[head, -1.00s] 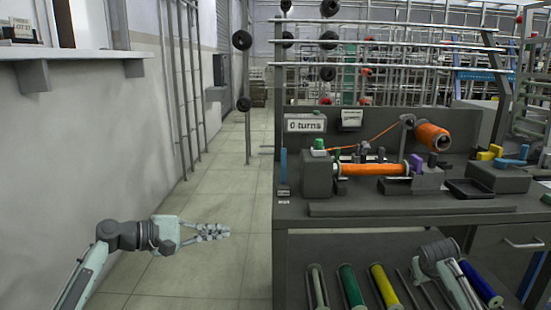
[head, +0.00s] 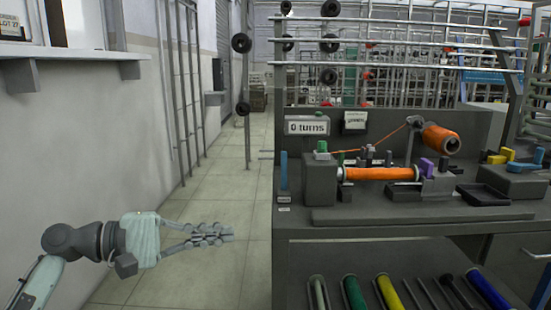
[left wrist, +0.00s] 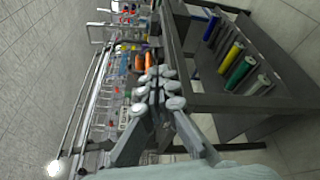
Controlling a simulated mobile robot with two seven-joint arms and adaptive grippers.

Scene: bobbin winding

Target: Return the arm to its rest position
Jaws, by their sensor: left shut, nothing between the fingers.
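My left gripper (head: 215,235) is shut and empty. It is held over the open tiled floor to the left of the dark workbench, apart from it, and points right. In the left wrist view its closed fingers (left wrist: 157,88) show with the bench beyond them. My right gripper is not in view. On the bench stands the winder with an orange-wound bobbin (head: 380,174), and an orange thread runs up to an orange spool (head: 440,138).
The bench (head: 420,232) fills the right side. Its lower shelf holds several coloured rollers, among them a green one (head: 354,293) and a yellow one (head: 388,292). A wall with a ledge (head: 60,70) stands at the left. The tiled aisle (head: 225,185) between is clear.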

